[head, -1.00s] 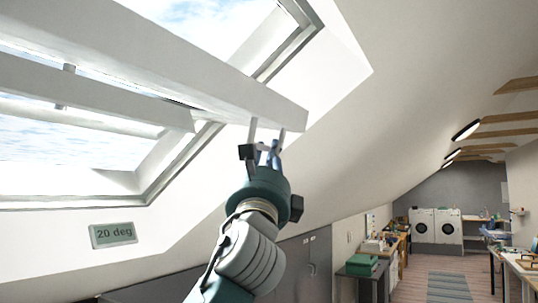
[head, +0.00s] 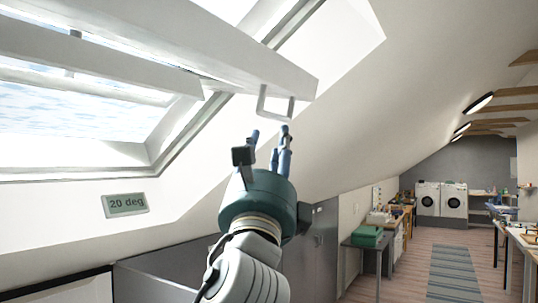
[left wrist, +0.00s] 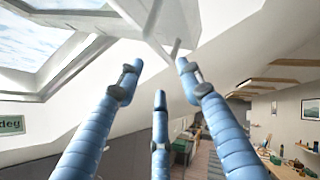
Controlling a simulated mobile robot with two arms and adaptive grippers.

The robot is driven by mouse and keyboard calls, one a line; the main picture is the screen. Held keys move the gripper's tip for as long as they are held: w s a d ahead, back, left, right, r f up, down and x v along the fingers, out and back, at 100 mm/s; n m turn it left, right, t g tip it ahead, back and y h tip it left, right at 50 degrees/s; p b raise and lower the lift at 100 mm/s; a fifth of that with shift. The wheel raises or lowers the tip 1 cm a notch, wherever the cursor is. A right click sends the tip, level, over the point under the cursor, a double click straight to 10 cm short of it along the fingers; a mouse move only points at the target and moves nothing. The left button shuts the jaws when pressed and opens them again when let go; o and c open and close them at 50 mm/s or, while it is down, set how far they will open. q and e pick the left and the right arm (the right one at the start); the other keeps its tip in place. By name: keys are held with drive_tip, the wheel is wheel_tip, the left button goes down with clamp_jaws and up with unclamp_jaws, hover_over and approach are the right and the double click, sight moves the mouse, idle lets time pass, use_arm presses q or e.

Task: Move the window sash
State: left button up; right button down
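The white window sash (head: 235,62) is tilted open out of its frame in the sloped ceiling. A pale U-shaped handle (head: 275,117) hangs from the sash's lower right corner. My left gripper (head: 270,135), with blue fingers, points up just below the handle, apart from it and empty. In the left wrist view its fingers (left wrist: 160,80) are spread wide, with the sash (left wrist: 110,22) and handle (left wrist: 175,48) beyond their tips. My right gripper is not in view.
A sign reading "20 deg" (head: 125,204) is on the wall below the window. Grey cabinets (head: 315,250) stand under the slope. Benches, one with a green box (head: 367,237), and two washing machines (head: 440,199) are farther back. The floor by the striped rug (head: 455,275) is clear.

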use_arm(q)
drive_tip(key=v, duration=0.3)
idle(0.5)
